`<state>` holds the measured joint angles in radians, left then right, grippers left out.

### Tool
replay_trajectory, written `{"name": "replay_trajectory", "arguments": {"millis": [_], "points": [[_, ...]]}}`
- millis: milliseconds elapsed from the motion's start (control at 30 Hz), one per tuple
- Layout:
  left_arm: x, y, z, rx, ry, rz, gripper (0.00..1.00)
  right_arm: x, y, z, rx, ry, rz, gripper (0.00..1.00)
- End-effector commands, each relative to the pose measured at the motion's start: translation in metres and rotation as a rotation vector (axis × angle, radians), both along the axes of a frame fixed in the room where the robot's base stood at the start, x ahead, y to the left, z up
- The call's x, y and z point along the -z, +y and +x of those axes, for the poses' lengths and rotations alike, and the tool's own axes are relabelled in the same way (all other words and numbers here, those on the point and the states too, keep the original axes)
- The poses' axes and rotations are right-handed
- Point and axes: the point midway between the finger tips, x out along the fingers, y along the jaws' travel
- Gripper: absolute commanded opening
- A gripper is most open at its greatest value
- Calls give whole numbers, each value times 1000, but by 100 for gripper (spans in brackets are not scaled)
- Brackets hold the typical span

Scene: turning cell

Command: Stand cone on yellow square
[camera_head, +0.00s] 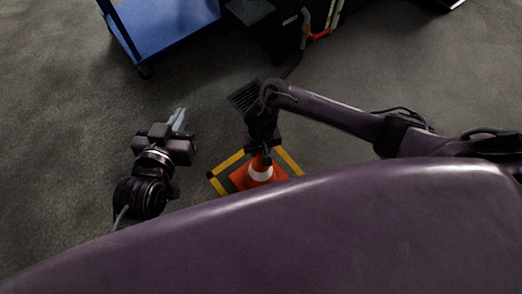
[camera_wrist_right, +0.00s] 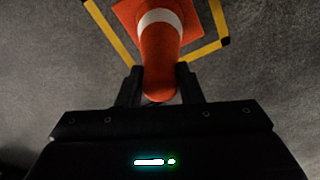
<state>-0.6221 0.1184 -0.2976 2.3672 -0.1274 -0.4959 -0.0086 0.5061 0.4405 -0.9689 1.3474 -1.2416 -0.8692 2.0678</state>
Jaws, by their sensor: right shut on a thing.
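An orange cone (camera_head: 261,172) with a white band is upright inside the yellow square (camera_head: 290,161) marked on the floor; my body hides the lower part of both in the head view. The cone also shows in the right wrist view (camera_wrist_right: 161,50), with the yellow square (camera_wrist_right: 110,32) around its base. I cannot tell whether the base touches the floor. My right gripper (camera_wrist_right: 160,85) is shut on the cone's top; it also shows in the head view (camera_head: 265,155). My left gripper (camera_head: 178,120) is left of the square, empty, its fingers close together.
A blue cart (camera_head: 165,25) stands at the upper left. Dark equipment with hoses (camera_head: 300,35) stands at the top. The grey floor to the right is clear.

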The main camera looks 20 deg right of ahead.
Motion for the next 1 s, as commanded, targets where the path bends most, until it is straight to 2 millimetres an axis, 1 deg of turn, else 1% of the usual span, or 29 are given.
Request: {"name": "replay_trajectory", "arguments": {"millis": [100, 200, 300, 400, 733, 767, 900, 933, 1000], "points": [[-24, -1, 9, -7, -106, -44, 0, 5, 0, 1, 0, -2, 1, 0], [-39, -1, 13, -11, -171, -69, 0, 8, 0, 1, 0, -3, 1, 0], [-48, -1, 15, -13, -205, -84, 0, 9, 0, 1, 0, -3, 1, 0], [-50, -1, 16, -14, -217, -88, 0, 9, 0, 1, 0, -3, 1, 0], [-51, -1, 16, -14, -218, -88, 0, 12, 0, 1, 1, -2, 1, 0], [-51, -1, 16, -14, -219, -89, 0, 13, 0, 0, 2, 0, 0, 35], [-51, -1, 16, -14, -218, -88, 0, 13, 0, 0, 1, 0, -1, 53], [-51, -1, 16, -14, -218, -88, 0, 13, 0, 0, 1, 0, -1, 55], [-51, -1, 16, -14, -218, -88, 0, 13, 0, 0, 1, 0, -1, 55]]}}
